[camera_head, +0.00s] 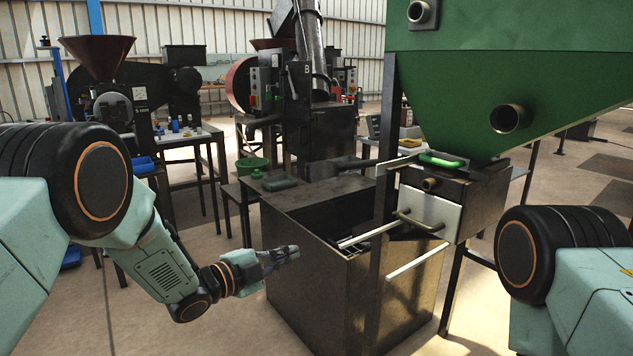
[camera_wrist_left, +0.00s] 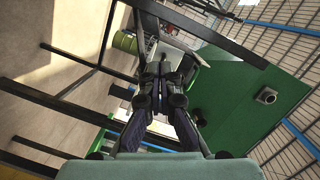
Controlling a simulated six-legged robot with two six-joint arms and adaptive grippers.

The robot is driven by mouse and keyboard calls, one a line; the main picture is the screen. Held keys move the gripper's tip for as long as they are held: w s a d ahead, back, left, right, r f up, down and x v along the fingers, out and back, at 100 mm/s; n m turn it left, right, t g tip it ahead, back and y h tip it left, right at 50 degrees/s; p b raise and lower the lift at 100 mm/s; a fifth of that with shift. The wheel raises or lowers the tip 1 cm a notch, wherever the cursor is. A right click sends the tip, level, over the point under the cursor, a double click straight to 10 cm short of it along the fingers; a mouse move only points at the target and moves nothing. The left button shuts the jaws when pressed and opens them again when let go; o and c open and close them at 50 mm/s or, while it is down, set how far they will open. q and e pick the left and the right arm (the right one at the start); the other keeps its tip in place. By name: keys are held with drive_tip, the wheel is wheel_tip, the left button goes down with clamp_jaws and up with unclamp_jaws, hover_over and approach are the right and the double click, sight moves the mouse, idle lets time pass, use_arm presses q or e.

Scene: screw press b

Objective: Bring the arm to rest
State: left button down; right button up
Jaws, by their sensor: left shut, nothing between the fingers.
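My left arm comes in from the left in the head view. Its gripper (camera_head: 287,254) is shut and empty, in front of the left side of a dark metal bin (camera_head: 318,300). I cannot tell whether it touches the bin. In the left wrist view the shut fingers (camera_wrist_left: 161,72) point away from the camera, with nothing between them. My right arm shows only as a dark joint and pale green link at the right edge of the head view; its gripper is out of frame.
A green hopper (camera_head: 510,80) stands above a metal box with a pale drawer front (camera_head: 428,213) and handle. Pale rails (camera_head: 415,262) stick out beside the bin. Machines with red funnels (camera_head: 97,55) stand behind. Open floor (camera_head: 225,325) lies left of the bin.

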use_arm(q)
drive_tip(key=s+a+f+n+g+y, duration=0.2)
drive_tip(key=s+a+f+n+y, duration=0.25)
drive_tip(key=s+f+n, duration=0.45)
drive_tip(key=s+a+f+n+g+y, duration=0.1)
drive_tip(key=s+a+f+n+y, duration=0.4)
drive_tip(key=f, duration=0.6)
drive_tip(key=s+a+f+n+g, duration=0.2)
drive_tip(key=s+n+g, duration=0.1)
drive_tip(key=s, duration=0.8)
drive_tip(key=s+a+f+n+g+y, duration=0.1)
drive_tip(key=s+a+f+n+g, duration=0.1)
drive_tip(key=s, duration=1)
drive_tip(key=s+a+f+n+g+y, duration=0.1)
drive_tip(key=s+a+f+n+g, duration=0.1)
drive_tip(key=s, duration=0.9)
drive_tip(key=shift+s+a+f+n+g, duration=0.2)
drive_tip(key=shift+s+f+n+g, duration=0.05)
drive_tip(key=shift+f+n+g, duration=0.6)
drive_tip(key=shift+r, duration=0.1)
